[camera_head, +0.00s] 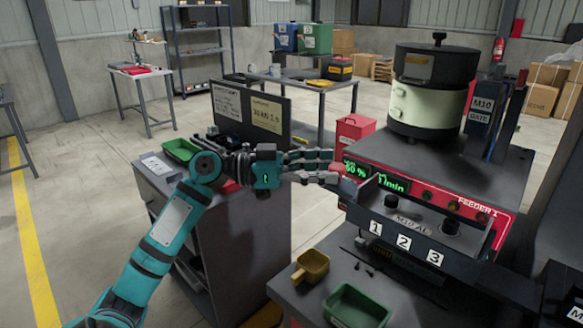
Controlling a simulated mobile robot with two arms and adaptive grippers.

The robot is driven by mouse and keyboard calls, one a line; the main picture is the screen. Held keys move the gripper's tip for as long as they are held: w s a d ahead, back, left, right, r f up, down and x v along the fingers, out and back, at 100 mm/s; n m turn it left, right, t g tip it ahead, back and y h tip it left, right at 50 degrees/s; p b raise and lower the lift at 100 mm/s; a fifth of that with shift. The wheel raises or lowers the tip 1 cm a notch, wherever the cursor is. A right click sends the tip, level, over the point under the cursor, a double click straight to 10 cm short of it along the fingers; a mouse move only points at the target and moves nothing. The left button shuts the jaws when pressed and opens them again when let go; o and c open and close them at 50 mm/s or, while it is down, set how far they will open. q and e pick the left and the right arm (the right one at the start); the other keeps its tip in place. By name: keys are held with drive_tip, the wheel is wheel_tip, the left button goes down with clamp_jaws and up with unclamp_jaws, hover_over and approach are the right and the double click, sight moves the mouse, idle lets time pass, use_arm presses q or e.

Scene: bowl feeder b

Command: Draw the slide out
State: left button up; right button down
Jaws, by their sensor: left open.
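The feeder (455,190) is a grey and red machine with a dark and pale-green bowl (428,100) on top. Its front ledge (393,211) carries dark knobs and white labels 1, 2 and 3. A grey upright part labelled M10 GATE (478,115) stands right of the bowl. I cannot tell for certain which part is the slide. My left gripper (334,168) is open, with its fingers pointing right, close to the feeder's left front by the green display (376,176). Whether it touches the feeder is unclear. My right gripper is not in view.
A yellow scoop (311,266) and a green tray (356,306) sit on the dark bench (290,290) below the feeder. A red box (354,131) stands behind the gripper. A grey cabinet (235,220) with a sign board is behind my left arm. Open floor lies left.

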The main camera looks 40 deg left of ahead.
use_arm(q)
drive_tip(key=v, duration=0.9)
drive_tip(key=shift+s+a, duration=0.25)
